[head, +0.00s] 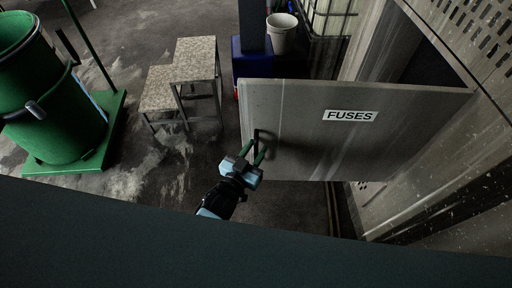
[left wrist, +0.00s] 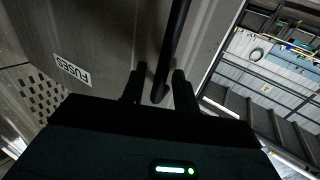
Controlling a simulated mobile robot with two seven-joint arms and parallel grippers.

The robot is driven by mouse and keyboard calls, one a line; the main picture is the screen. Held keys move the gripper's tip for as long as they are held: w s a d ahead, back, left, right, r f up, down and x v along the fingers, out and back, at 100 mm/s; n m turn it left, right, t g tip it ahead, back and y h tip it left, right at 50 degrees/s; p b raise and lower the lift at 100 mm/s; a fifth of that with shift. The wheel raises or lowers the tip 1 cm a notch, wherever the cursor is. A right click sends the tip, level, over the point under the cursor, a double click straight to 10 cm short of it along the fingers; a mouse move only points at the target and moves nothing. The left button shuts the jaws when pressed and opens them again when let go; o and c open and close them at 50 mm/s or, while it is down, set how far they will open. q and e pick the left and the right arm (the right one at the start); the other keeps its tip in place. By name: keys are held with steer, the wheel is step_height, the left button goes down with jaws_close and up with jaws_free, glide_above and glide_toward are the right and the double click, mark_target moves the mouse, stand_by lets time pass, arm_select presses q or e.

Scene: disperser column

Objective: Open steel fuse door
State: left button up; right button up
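The steel fuse door (head: 300,140) is a grey panel with a white "FUSES" label (head: 351,116). It stands swung out from the cabinet, with a dark opening behind its right part. Its dark bar handle (head: 256,137) is near the door's left edge. My left gripper (head: 253,153) is at the lower end of this handle. In the left wrist view the handle (left wrist: 173,50) runs down between the two spread fingers (left wrist: 158,88), with a visible gap to the left finger. The label also shows there (left wrist: 72,70). My right gripper is in neither view.
The grey cabinet (head: 455,175) with perforated panels stands at the right. A stepped stool (head: 190,62) and a green drum (head: 50,105) on a green base stand at the left. A white bucket (head: 282,33) sits behind the door.

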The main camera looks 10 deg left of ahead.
arm_select(q)
steer(key=v, duration=0.7)
steer(key=shift+s, duration=0.15)
stand_by(0.3)
